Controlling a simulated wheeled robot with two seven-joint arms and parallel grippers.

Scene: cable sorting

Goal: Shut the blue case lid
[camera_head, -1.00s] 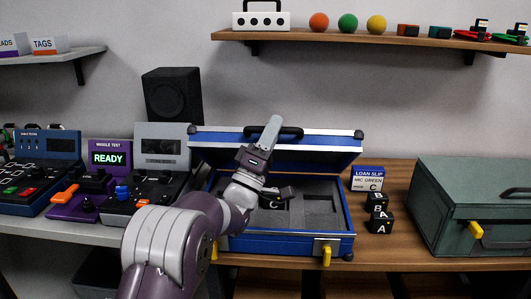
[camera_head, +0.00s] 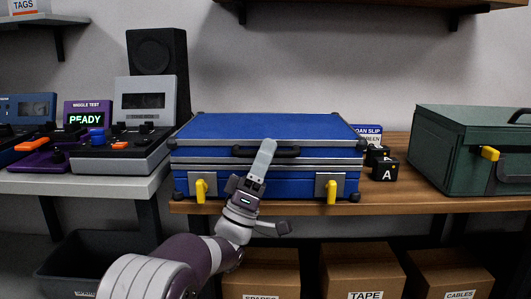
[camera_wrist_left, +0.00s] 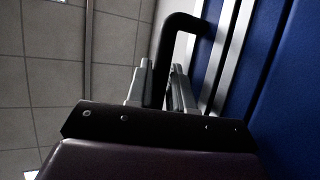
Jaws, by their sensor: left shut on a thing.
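The blue case (camera_head: 265,187) stands on the wooden bench, and its blue lid (camera_head: 265,127) is down over the base. I cannot tell whether the lid is fully seated. Two yellow latches, left (camera_head: 201,190) and right (camera_head: 331,191), hang on the front. My left gripper (camera_head: 262,163) is at the lid's black handle (camera_head: 285,152). In the left wrist view its fingers (camera_wrist_left: 158,92) are shut on the handle's bar (camera_wrist_left: 168,55). The case's inside is hidden. My right gripper is not in view.
Black lettered blocks (camera_head: 384,168) and a loan slip card (camera_head: 368,131) stand right of the case. A green case (camera_head: 450,150) is farther right. Grey test devices (camera_head: 120,150) stand at left. Cardboard boxes (camera_head: 360,270) sit below the bench.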

